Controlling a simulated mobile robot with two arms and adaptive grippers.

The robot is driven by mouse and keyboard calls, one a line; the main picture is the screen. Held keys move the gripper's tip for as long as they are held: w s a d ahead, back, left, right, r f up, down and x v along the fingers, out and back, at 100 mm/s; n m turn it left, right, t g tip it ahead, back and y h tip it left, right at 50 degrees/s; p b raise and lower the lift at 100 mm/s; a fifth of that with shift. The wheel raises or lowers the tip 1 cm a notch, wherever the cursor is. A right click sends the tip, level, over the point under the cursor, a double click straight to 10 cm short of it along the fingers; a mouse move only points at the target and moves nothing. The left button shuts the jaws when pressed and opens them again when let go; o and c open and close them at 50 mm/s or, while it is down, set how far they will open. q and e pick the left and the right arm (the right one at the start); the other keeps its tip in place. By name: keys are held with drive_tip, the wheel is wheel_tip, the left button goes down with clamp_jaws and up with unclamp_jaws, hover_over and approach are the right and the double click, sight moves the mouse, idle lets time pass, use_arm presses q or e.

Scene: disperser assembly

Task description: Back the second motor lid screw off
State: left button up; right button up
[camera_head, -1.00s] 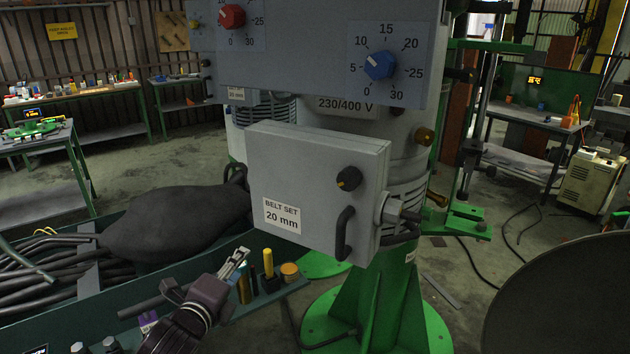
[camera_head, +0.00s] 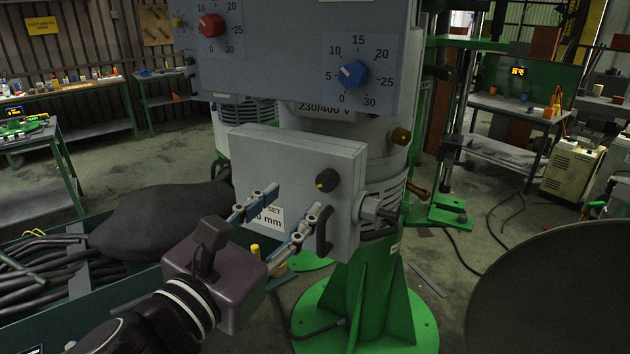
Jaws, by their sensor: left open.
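A grey box (camera_head: 275,160) labelled "BELT SET 20 mm" hangs on the front of the machine. On its face are a black knob (camera_head: 327,180) and a black handle (camera_head: 322,232). A metal hex bolt (camera_head: 372,208) sticks out of its right side. A brass knob (camera_head: 401,136) and a brass-tipped pin (camera_head: 418,190) show on the machine behind. I cannot tell which of these is the second motor lid screw. My left gripper (camera_head: 296,203) is open, its fingers spread before the box's face and covering part of the label. My right gripper is not in view.
A control panel (camera_head: 290,65) with red and blue dials overhangs the box. A green tray with black hoses (camera_head: 40,265) and a dark sack (camera_head: 160,218) lies at left. A large dark disc (camera_head: 560,290) fills the lower right. The machine stands on a green base (camera_head: 368,310).

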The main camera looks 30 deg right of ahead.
sight(324, 184)
use_arm(q)
drive_tip(key=shift+m+g, duration=0.3)
drive_tip(key=shift+m, duration=0.6)
drive_tip(key=d+p, duration=0.1)
drive_tip(key=d, duration=0.1)
drive_tip(key=d+p, duration=0.1)
drive_tip(key=d, duration=0.1)
drive_tip(key=w+d, duration=0.1)
drive_tip(key=d, duration=0.1)
drive_tip(key=shift+r+p, duration=0.4)
drive_tip(key=shift+w+d+f, duration=0.1)
drive_tip(key=shift+w+d, duration=0.2)
drive_tip(key=shift+d, duration=0.05)
drive_tip(key=shift+c, duration=0.2)
clamp_jaws()
